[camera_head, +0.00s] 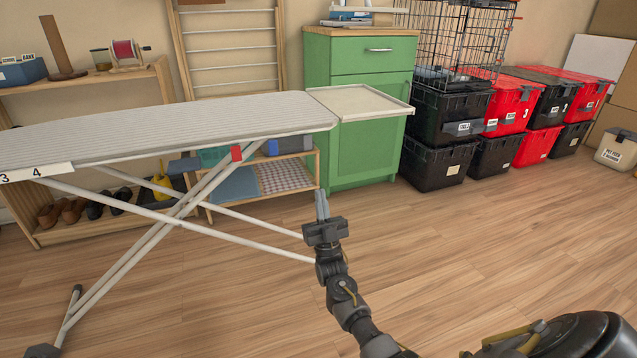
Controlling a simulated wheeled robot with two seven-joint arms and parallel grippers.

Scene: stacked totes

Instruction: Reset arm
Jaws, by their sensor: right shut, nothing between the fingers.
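My right gripper (322,205) is in the middle of the head view, raised above the wooden floor, with its arm coming in from the lower right. Its two grey fingers point up and lie together, with nothing between them. It appears just below and in front of the right end of the ironing board (190,125); I cannot tell the exact gap. My left gripper and arm are not in view.
A green cabinet (360,155) stands behind the board's right end. Stacked black and red totes (437,165) line the back wall at right, with a wire cage (455,40) on top. Shelves with shoes stand at left. The floor (500,240) at right is clear.

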